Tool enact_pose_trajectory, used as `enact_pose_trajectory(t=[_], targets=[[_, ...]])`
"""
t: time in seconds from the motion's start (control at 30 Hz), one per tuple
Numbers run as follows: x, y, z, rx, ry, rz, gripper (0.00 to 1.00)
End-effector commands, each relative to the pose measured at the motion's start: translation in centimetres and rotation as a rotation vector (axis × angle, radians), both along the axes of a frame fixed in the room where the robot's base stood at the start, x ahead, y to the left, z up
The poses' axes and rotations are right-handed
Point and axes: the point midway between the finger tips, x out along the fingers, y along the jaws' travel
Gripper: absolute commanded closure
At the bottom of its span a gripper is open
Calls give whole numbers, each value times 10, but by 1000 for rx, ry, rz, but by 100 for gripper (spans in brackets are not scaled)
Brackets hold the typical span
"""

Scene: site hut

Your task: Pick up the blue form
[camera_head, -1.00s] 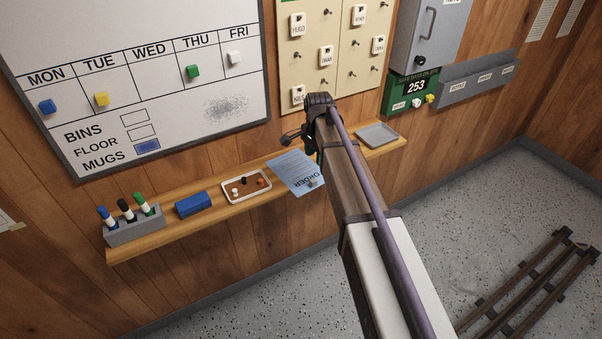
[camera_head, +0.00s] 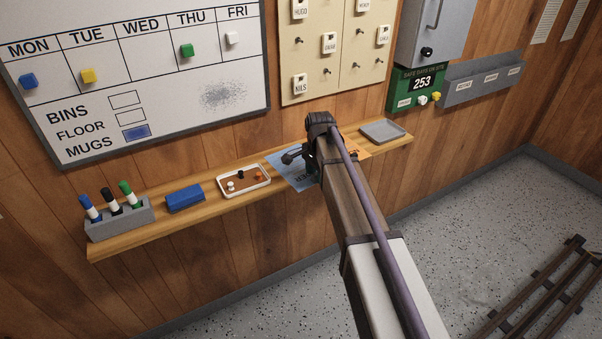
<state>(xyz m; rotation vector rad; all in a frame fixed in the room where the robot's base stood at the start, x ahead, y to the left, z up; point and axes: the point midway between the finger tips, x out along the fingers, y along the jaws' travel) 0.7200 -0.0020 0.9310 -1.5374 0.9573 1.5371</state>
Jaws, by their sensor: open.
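The blue form (camera_head: 281,176) is a light blue sheet lying on the wooden wall shelf, right of a small white tray. My arm comes in from the lower right and covers the form's right part and most of its print. My gripper (camera_head: 301,167) is at the arm's far end, over the form, small and dark in this view. It is open, and I see nothing between its jaws. I cannot tell how high it is above the paper or whether it touches it.
On the shelf (camera_head: 138,241) stand a marker holder (camera_head: 122,222), a blue eraser (camera_head: 185,198), the white tray (camera_head: 244,192) with small pieces, and a grey tray (camera_head: 383,132). An orange sheet (camera_head: 354,149) shows beside my arm. A whiteboard (camera_head: 190,120) and key board (camera_head: 312,62) hang above.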

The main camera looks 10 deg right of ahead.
Motion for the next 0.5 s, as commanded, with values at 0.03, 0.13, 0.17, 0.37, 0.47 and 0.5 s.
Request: enact_pose_trajectory(t=[0.03, 0.13, 0.17, 0.37, 0.47, 0.5], targets=[[0, 0, 1, 0, 0, 0, 51], [0, 0, 1, 0, 0, 0, 60], [0, 0, 1, 0, 0, 0, 63], [0, 0, 1, 0, 0, 0, 82], [0, 0, 1, 0, 0, 0, 91], [0, 0, 1, 0, 0, 0, 95]])
